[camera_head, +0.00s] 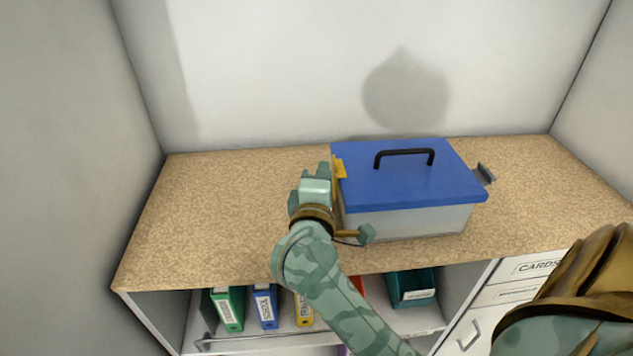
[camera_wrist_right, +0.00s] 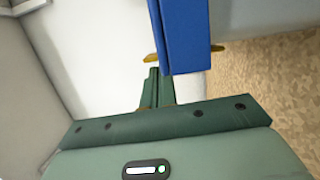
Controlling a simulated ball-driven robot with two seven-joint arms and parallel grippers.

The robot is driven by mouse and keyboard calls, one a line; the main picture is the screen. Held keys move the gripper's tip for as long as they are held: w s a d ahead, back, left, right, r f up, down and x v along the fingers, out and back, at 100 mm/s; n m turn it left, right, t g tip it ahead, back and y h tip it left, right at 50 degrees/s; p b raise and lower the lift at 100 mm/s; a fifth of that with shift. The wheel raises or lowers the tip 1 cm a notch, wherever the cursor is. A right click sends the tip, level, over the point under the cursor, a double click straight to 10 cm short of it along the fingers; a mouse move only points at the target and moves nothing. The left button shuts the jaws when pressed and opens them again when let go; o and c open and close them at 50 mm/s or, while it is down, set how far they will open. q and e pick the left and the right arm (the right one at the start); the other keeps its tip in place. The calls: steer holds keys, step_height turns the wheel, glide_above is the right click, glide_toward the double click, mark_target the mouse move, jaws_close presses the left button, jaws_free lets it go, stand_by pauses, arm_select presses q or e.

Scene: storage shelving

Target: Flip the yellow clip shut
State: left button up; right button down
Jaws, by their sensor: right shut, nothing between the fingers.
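The yellow clip (camera_head: 341,168) is at the left edge of the blue lid (camera_head: 410,185) of a clear box. It is partly hidden by my right gripper (camera_head: 325,170), so I cannot tell its exact angle. In the right wrist view the yellow clip (camera_wrist_right: 150,58) shows as a small tip beside the blue lid (camera_wrist_right: 180,38), close to my right gripper's fingertips (camera_wrist_right: 154,74). My right gripper is shut and empty, just left of the box by the clip; I cannot tell whether it touches. My left gripper is not in view.
The box (camera_head: 405,222) stands on a speckled countertop (camera_head: 215,205), with a black handle (camera_head: 404,152) on its lid. A grey clip (camera_head: 486,173) sticks out at its right. Walls enclose the counter left, back and right. Binders (camera_head: 265,306) stand on the shelf below. The counter's left is clear.

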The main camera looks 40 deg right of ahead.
steer(key=shift+s+d+r+m, duration=0.1)
steer(key=shift+s+d+m, duration=0.05)
steer(key=shift+m, duration=0.15)
stand_by(0.4)
